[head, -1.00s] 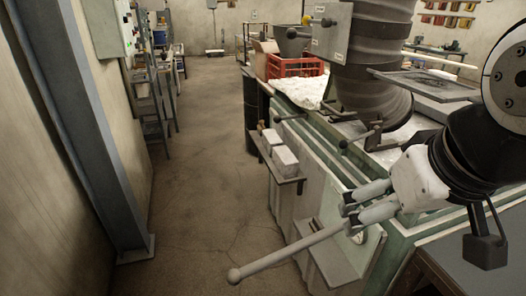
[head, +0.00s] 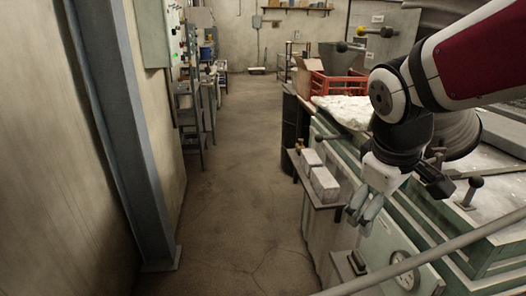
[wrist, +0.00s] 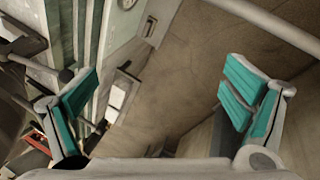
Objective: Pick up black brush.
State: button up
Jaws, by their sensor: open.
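I cannot make out the black brush for certain. A small dark piece with a pale top (head: 357,262) lies on a low ledge beside the dial in the head view. A similar piece shows in the wrist view (wrist: 150,28). I cannot tell whether it is the brush. My gripper (head: 358,222) points down above that ledge, in front of the green machine. In the wrist view my gripper (wrist: 160,98) has its teal-padded fingers wide apart, with nothing between them but floor and the machine's side beyond.
A pale rod (head: 430,252) crosses the lower right, close to my gripper. Two white blocks (head: 318,178) sit on a side shelf. The round dial (head: 404,270) is on the green machine. A red crate (head: 335,85) stands behind. The aisle floor (head: 245,180) is clear.

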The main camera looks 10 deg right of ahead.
jog(key=w+d+f+n+g+h+b, duration=0.15)
jog(key=w+d+f+n+b, duration=0.35)
jog(key=w+f, duration=0.95)
jog(key=n+g+b, duration=0.2)
jog(key=n+b, duration=0.1)
jog(key=n, duration=0.5)
send_near(359, 257)
jog(key=shift+t, duration=0.25)
jog(key=x, duration=0.8)
jog(key=shift+w+f+b, duration=0.2)
jog(key=shift+f+b, duration=0.05)
jog(key=shift+b, duration=0.1)
jog(key=x, duration=0.2)
jog(key=s+x, duration=0.1)
jog(key=x, duration=0.1)
jog(key=shift+d, duration=0.1)
jog(key=shift+w+d+f, duration=0.1)
jog(key=shift+d+f, duration=0.15)
jog(key=shift+f, duration=0.35)
jog(key=c, duration=1.3)
